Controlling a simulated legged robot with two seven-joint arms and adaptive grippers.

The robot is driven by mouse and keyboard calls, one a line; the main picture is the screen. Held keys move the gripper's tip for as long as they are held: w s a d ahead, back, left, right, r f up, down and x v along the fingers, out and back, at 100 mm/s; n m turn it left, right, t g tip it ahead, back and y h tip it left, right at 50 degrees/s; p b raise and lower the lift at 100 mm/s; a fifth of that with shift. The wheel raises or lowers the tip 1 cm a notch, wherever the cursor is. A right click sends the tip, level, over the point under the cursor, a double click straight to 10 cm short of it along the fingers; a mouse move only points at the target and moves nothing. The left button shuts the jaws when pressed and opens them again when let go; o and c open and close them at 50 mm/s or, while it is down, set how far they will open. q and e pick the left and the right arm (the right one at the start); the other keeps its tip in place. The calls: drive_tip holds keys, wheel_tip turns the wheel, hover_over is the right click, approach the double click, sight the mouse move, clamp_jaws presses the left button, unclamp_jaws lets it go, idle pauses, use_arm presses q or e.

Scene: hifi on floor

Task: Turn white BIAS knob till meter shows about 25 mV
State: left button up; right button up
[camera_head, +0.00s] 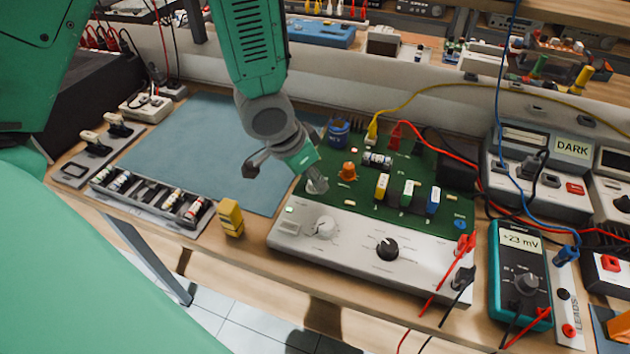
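The white BIAS knob (324,227) sits at the left of the light grey front panel of the green circuit board unit (345,205). A black knob (387,248) is to its right. The teal handheld meter (521,270) stands at the right and its display (520,240) reads +23 mV. My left gripper (281,178) hangs over the board's left edge, with its fingers apart and nothing between them. One fingertip is above and slightly left of the white knob in the picture, apart from it. My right gripper is not in view.
A yellow block (230,217) stands left of the panel. A parts tray (150,198) is further left, beside a blue-grey mat (205,148). Red and black leads (448,265) hang at the panel's right end. A unit with a DARK display (571,148) stands behind the meter.

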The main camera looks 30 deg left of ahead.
use_arm(q)
drive_tip(key=shift+w+d+f, duration=0.1)
drive_tip(key=shift+w+f, duration=0.15)
drive_tip(key=shift+f, duration=0.4)
clamp_jaws()
drive_tip(key=p, duration=0.1)
drive_tip(key=m+p, duration=0.1)
drive_tip(key=shift+r+m+h+p, duration=0.25)
drive_tip(key=shift+m+h+p, duration=0.05)
drive_tip(key=shift+p, duration=0.1)
drive_tip(key=shift+f+m+g+p, duration=0.2)
drive_tip(key=shift+m+g+p, duration=0.1)
drive_tip(key=shift+m+p, duration=0.2)
unclamp_jaws()
